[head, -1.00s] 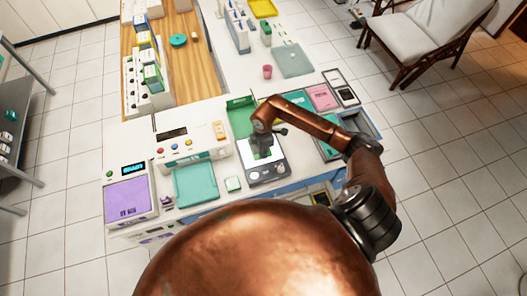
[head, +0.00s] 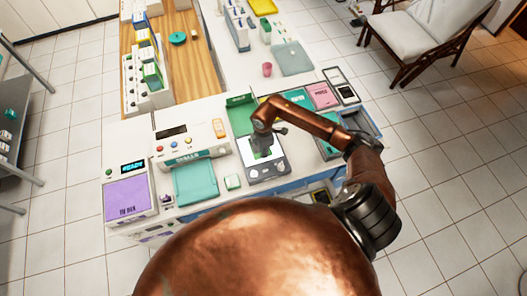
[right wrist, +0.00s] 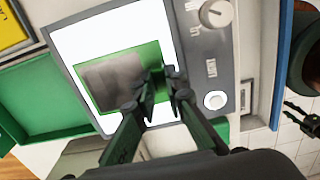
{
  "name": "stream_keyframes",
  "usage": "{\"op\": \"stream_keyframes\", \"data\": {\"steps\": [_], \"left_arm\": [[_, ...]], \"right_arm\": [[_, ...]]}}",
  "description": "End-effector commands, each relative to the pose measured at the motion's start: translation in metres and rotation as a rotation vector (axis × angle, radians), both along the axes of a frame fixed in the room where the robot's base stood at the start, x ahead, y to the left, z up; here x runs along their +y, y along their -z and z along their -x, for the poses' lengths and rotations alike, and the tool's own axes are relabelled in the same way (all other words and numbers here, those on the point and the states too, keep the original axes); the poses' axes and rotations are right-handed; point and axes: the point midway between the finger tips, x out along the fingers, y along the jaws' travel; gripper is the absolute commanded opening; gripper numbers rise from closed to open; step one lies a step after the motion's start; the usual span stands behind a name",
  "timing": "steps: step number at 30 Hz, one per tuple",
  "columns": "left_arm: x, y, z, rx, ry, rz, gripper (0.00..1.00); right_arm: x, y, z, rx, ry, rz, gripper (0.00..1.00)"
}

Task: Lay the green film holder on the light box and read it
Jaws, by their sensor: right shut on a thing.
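The light box (head: 268,172) stands on the white counter, with a lit white panel and a dark grey control strip. It also shows in the right wrist view (right wrist: 215,75). The green film holder (right wrist: 92,69) with a grey film window lies over the lit panel, turned a little to the panel's edges. My right gripper (right wrist: 160,85) is shut on the holder's near end, and its fingers hide that part. Whether the holder lies fully flat I cannot tell. A dark pronged piece at the right edge of the right wrist view may be my left gripper (right wrist: 299,110); its state is unclear.
A green open tray (head: 241,115) stands behind the light box. Teal and pink (head: 322,97) items crowd the right side.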

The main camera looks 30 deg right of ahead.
Motion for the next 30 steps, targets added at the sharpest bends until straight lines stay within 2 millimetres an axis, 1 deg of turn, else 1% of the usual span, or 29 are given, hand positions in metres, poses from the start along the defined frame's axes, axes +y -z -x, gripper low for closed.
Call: {"op": "stream_keyframes", "data": {"steps": [28,29,30], "left_arm": [[0.0002,0.0008,0.0000,0.000,0.001,0.000,0.40],[0.0002,0.0008,0.0000,0.000,0.000,0.000,0.40],[0.0002,0.0008,0.0000,0.000,0.001,0.000,0.40]], "right_arm": [[0.0003,0.0038,-0.0002,0.000,0.000,0.000,0.00],[0.0003,0.0038,-0.0002,0.000,0.000,0.000,0.12],[0.0002,0.0039,-0.0002,0.000,0.000,0.000,0.14]]}}
